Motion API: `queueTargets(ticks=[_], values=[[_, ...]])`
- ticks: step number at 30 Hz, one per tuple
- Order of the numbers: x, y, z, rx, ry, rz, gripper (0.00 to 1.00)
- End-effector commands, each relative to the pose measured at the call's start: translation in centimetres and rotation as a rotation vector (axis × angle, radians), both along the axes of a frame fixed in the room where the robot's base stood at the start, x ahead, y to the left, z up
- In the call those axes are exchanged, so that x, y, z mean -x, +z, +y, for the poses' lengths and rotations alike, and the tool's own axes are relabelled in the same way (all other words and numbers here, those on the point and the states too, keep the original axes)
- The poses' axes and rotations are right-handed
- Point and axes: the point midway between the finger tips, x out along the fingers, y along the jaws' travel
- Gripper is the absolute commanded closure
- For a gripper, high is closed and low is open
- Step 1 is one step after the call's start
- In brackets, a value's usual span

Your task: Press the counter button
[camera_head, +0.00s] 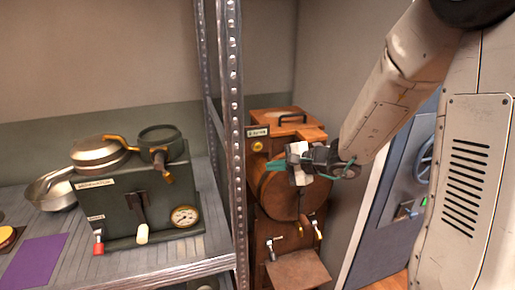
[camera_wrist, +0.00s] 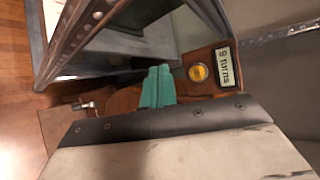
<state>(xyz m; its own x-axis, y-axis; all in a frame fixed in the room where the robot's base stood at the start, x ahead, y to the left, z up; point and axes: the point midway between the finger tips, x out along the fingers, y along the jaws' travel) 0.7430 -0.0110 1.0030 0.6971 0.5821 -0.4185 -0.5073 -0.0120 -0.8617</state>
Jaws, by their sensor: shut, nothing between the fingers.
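The counter button is a small round yellow button (camera_head: 257,146) on the upper left of a wooden machine (camera_head: 300,127). It also shows in the wrist view as a yellow disc in a pale ring (camera_wrist: 198,72). A label beside it (camera_wrist: 226,67) reads "9 turns". My gripper (camera_head: 272,176) has teal fingertips and is shut and empty. It is in front of the machine's round drum, below and to the right of the button in the head view. In the wrist view the teal fingertips (camera_wrist: 157,87) are left of the button, with a gap between them.
A metal shelf post (camera_head: 233,130) stands just left of the machine. On the shelf (camera_head: 190,268) are a dark green machine with a gauge (camera_head: 130,205), a metal pan (camera_head: 52,190) and a purple sheet (camera_head: 35,262). A blue-grey safe-like door (camera_head: 395,215) is at the right.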

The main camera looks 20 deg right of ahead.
Motion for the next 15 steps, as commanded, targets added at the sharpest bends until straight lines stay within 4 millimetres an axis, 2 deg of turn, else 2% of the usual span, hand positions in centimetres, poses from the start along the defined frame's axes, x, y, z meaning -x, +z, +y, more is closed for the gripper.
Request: queueTargets(ticks=[5,15], values=[[-1.3,0.0,0.0,0.0,0.001,-0.001,1.0],[-6.1,0.0,0.0,0.0,0.002,0.0,1.0]])
